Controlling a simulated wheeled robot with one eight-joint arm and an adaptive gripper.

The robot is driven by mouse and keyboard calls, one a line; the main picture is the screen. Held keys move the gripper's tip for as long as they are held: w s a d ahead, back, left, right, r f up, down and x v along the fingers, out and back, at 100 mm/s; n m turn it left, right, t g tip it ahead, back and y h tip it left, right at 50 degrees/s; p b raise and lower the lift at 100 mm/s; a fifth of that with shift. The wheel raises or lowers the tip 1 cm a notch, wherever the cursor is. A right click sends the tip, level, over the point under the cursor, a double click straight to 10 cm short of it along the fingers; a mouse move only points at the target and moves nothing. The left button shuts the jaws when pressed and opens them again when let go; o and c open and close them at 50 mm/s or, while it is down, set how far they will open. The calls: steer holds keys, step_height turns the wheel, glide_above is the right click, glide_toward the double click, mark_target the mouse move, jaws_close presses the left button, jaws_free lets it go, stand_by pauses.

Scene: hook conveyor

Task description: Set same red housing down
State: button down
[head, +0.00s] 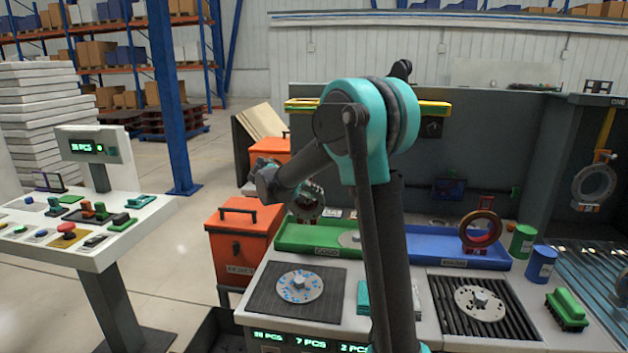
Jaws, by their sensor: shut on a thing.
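The dark wrist end (266,181) is above the orange bins, well left of the red housing. The fingers of my gripper cannot be made out clearly. A dark grey ringed shape (309,199) shows just below my forearm, over the green tray (300,238). The forearm partly covers it, and I cannot tell whether my gripper holds it.
A grey ring (594,185) hangs from a yellow hook at the right. A dark mat (260,305) and a ribbed plate (448,312) each bear a round disc. Green and blue cans and a green brush (567,308) stand at the right. A control console (80,235) is at the left.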

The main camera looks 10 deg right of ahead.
mark_target(316, 211)
steer(key=shift+f, duration=3.35)
steer(key=c, duration=1.4)
jaws_free()
steer(key=v, duration=1.2)
steer(key=shift+r, duration=0.1)
